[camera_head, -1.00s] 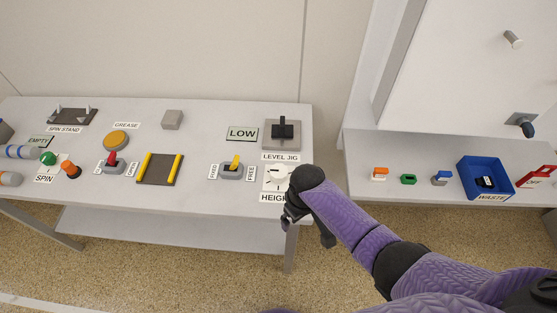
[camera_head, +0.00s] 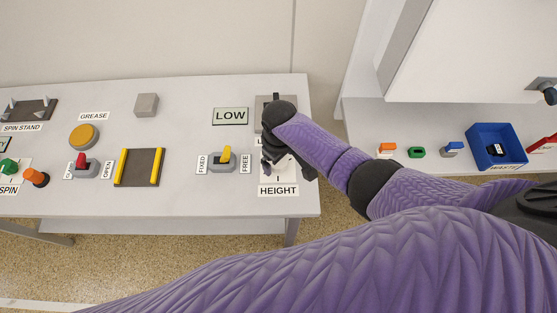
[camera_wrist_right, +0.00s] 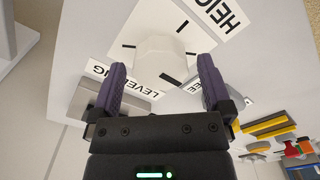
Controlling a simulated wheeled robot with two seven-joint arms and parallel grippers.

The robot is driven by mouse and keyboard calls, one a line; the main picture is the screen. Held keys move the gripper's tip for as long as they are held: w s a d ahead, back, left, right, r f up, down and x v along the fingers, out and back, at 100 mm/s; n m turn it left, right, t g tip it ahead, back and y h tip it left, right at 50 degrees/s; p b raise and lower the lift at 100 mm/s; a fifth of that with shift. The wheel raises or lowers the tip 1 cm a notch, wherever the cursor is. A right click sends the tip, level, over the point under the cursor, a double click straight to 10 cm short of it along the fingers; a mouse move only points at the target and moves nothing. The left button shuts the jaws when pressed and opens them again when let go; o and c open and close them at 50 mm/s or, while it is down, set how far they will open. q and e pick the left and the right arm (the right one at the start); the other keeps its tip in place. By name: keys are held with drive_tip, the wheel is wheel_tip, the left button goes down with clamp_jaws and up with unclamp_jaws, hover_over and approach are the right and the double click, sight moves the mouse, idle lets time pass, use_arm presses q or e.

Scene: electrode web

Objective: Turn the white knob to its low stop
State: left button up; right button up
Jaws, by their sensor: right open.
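The white knob (camera_wrist_right: 158,58) sits on a white plate with several black tick marks, beside the HEIGHT label (camera_head: 278,191). In the wrist view it shows a black line on its top, and it lies between the two fingers of my right gripper (camera_wrist_right: 162,66). The fingers are spread apart, with a visible gap on each side of the knob. In the head view my right gripper (camera_head: 288,168) hangs over the plate and mostly hides the knob. A display (camera_head: 230,116) behind reads LOW. My left gripper is not in view.
The level jig (camera_head: 265,105) stands just behind, partly covered by my right wrist. A yellow-lever switch (camera_head: 222,160) marked FIXED and FREE is close on the left. Farther left are a yellow-railed plate (camera_head: 139,168) and a red-lever switch (camera_head: 84,168). A blue waste bin (camera_head: 497,145) is on the right.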

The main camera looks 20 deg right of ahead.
drive_tip(key=shift+f, duration=0.4)
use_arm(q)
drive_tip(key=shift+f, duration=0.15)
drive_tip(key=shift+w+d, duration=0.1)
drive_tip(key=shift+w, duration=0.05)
use_arm(e)
drive_tip(key=c, duration=1.2)
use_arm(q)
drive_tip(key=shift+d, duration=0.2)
use_arm(e)
drive_tip(key=shift+o, duration=0.2)
drive_tip(key=shift+r, duration=0.1)
